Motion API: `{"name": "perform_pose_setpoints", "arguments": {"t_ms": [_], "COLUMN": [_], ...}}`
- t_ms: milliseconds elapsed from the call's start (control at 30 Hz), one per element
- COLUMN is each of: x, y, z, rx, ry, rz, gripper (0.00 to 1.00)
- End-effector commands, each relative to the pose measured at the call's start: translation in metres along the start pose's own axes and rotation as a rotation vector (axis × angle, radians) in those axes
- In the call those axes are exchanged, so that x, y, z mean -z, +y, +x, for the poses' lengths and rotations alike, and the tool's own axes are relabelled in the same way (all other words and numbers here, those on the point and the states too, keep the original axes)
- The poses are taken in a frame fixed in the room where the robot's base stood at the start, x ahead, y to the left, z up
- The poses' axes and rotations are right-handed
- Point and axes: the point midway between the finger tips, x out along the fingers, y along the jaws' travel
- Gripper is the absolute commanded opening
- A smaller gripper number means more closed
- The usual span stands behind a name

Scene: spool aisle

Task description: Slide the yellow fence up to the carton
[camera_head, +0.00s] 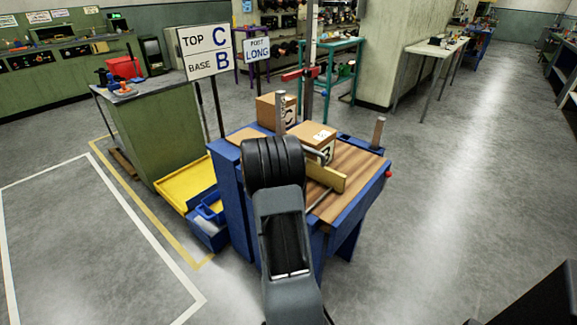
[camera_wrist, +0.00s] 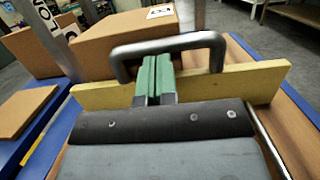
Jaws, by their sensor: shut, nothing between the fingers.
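The yellow fence (camera_wrist: 258,80) is a flat upright board across the wooden bench top; it also shows in the head view (camera_head: 336,179). A grey arched metal handle (camera_wrist: 175,43) stands at the fence. A brown carton (camera_wrist: 110,42) is just beyond the fence, also seen in the head view (camera_head: 315,133); whether they touch is hidden. My gripper (camera_wrist: 155,66) has its green fingers shut together, empty, within the outline of the handle arch. I cannot tell whether they touch handle or fence. In the head view my arm hides the gripper.
A second carton (camera_head: 266,111) marked C stands behind the first. Grey posts (camera_head: 378,132) rise from the blue-edged bench (camera_head: 352,205). A flat brown board (camera_wrist: 24,109) lies at left. A sign (camera_head: 206,51) reads top C, base B. Floor right of the bench is clear.

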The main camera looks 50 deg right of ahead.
Motion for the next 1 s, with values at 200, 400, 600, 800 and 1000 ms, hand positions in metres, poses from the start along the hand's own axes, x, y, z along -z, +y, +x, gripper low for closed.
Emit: {"name": "perform_pose_setpoints", "arguments": {"t_ms": [200, 400, 600, 800, 1000], "x": [0.000, 0.001, 0.000, 0.001, -0.001], "y": [0.001, 0.000, 0.000, -0.001, -0.001], "z": [-0.045, -0.084, -0.110, -0.122, -0.123], "rx": [-0.004, -0.003, 0.000, 0.001, 0.004], "ry": [0.002, 0.002, 0.001, 0.002, 0.003], "rz": [-0.002, -0.002, -0.001, -0.001, 0.002], "gripper": [0.00, 0.00, 0.00, 0.00, 0.00]}}
